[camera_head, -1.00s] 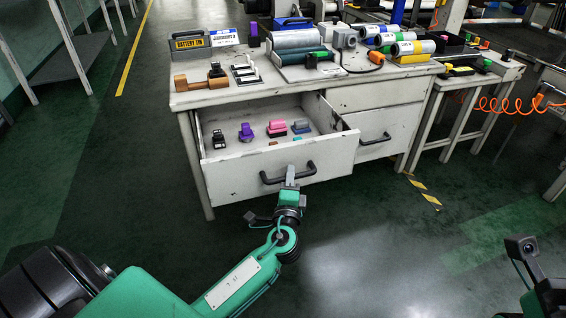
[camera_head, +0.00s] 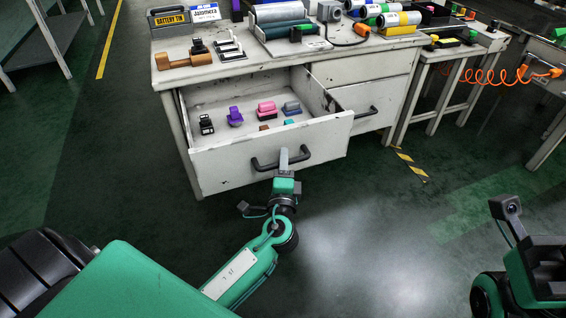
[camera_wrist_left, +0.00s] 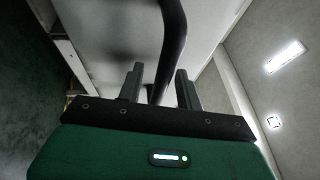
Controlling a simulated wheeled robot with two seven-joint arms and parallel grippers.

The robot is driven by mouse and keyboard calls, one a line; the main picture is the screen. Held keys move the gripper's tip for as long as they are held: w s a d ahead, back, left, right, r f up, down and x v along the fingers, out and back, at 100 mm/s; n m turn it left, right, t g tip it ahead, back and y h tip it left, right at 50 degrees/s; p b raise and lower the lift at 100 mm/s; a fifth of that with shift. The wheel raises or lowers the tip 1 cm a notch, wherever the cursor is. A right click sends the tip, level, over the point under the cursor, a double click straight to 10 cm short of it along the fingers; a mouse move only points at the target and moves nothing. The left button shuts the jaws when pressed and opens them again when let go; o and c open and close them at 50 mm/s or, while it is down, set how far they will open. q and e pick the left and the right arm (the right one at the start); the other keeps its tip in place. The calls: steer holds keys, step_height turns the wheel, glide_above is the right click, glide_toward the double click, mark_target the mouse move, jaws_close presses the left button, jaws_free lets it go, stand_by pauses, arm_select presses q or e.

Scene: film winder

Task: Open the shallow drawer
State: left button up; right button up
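The drawer (camera_head: 215,171) at the desk's left stands well open, its white front facing me. It has a dark bar handle (camera_head: 263,166). My left gripper (camera_head: 283,158) is at the middle of that handle. In the left wrist view the handle bar (camera_wrist_left: 172,35) runs between the two fingers (camera_wrist_left: 160,85). The fingers are partly closed around it; the exact contact is hard to see. Part of my right arm (camera_head: 545,262) shows at the lower right edge, but its fingers cannot be made out.
Small items, including a purple one (camera_head: 235,117) and a pink one (camera_head: 267,107), lie in the drawer. The desk (camera_head: 360,63) carries rolls and tools. A closed drawer with a handle (camera_head: 366,113) is to the right. The floor in front is clear.

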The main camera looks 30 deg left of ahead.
arm_select(q)
steer(key=p+v, duration=0.1)
steer(key=v, duration=1.2)
steer(key=shift+s+d+p, duration=0.15)
steer(key=shift+s+p, duration=0.2)
steer(key=shift+s, duration=0.05)
